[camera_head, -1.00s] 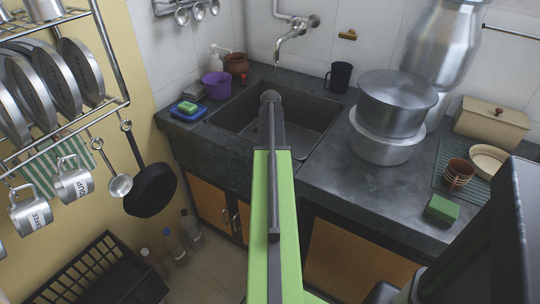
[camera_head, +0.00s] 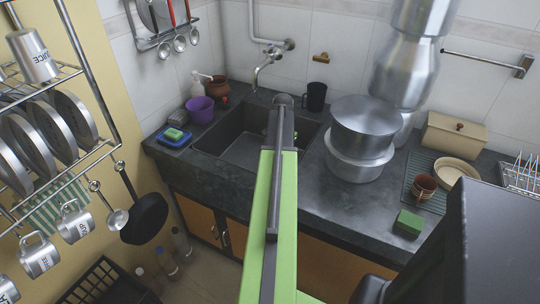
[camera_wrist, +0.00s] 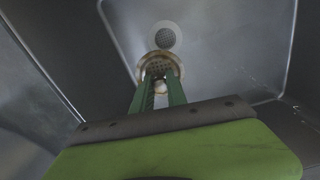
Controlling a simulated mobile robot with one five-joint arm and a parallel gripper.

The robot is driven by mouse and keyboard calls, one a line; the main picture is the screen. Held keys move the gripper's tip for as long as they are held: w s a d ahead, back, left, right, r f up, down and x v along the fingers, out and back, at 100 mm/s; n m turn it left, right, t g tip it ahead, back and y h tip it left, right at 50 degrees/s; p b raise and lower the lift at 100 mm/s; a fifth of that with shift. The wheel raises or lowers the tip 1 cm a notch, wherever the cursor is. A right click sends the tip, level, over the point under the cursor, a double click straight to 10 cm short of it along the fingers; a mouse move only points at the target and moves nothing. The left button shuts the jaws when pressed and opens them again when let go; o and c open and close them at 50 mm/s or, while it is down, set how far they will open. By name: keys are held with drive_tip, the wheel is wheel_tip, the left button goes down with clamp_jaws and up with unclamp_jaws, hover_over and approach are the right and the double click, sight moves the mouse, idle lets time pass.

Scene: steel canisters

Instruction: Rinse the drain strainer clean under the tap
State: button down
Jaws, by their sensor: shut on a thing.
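My gripper (camera_wrist: 160,92) has green fingers and is shut on the drain strainer (camera_wrist: 174,64). The strainer is a round perforated disc with a brownish, stained rim. A small whitish blob shows between the fingers below it; I cannot tell what it is. The strainer is inside the steel-grey sink (camera_head: 228,149), with a round perforated drain (camera_wrist: 168,35) beyond it in the wrist view. The tap (camera_head: 264,66) is on the wall above the sink's back edge. In the head view my arm hides the strainer and most of the gripper. I cannot tell whether water meets the strainer.
Left of the sink are a blue soap tray (camera_head: 173,138), a purple cup (camera_head: 200,110) and a brown pot (camera_head: 218,91). A black mug (camera_head: 315,97) stands behind it, and stacked steel pots (camera_head: 362,140) stand on the right. A green block (camera_head: 408,223) lies near the counter's front edge.

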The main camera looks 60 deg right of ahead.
drive_tip(key=shift+s, duration=0.2)
drive_tip(key=shift+w+d+r+t+h, duration=0.2)
drive_tip(key=shift+w+d+t+h, duration=0.3)
drive_tip(key=shift+d+h, duration=0.25)
drive_tip(key=r, duration=0.1)
drive_tip(key=p, duration=0.1)
drive_tip(key=r+p, duration=0.1)
drive_tip(key=shift+w+a+r+h, duration=0.3)
drive_tip(key=shift+w+a+h, duration=0.05)
drive_tip(key=shift+w+a, duration=0.05)
drive_tip(key=w+a+r+t+h+p, duration=0.1)
drive_tip(key=a+r+p, duration=0.2)
drive_tip(key=r+p, duration=0.25)
drive_tip(key=w+a+r+t+h+p, duration=0.1)
drive_tip(key=w+a+r+p, duration=0.15)
drive_tip(key=r+p, duration=0.35)
drive_tip(key=w+d+f+b, duration=0.1)
drive_tip(key=w+d+b, duration=0.1)
drive_tip(key=d, duration=0.4)
drive_tip(key=w+d+f+b, duration=0.1)
drive_tip(key=w+d+b, duration=0.1)
drive_tip(key=w+d, duration=0.3)
drive_tip(key=shift+w+d+f+h, duration=0.15)
drive_tip(key=shift+d+h, duration=0.15)
drive_tip(key=shift+d, duration=0.1)
drive_tip(key=shift+s+d, duration=0.35)
drive_tip(key=shift+s, duration=0.2)
drive_tip(key=shift+w+a, duration=0.1)
drive_tip(key=shift+w, duration=0.05)
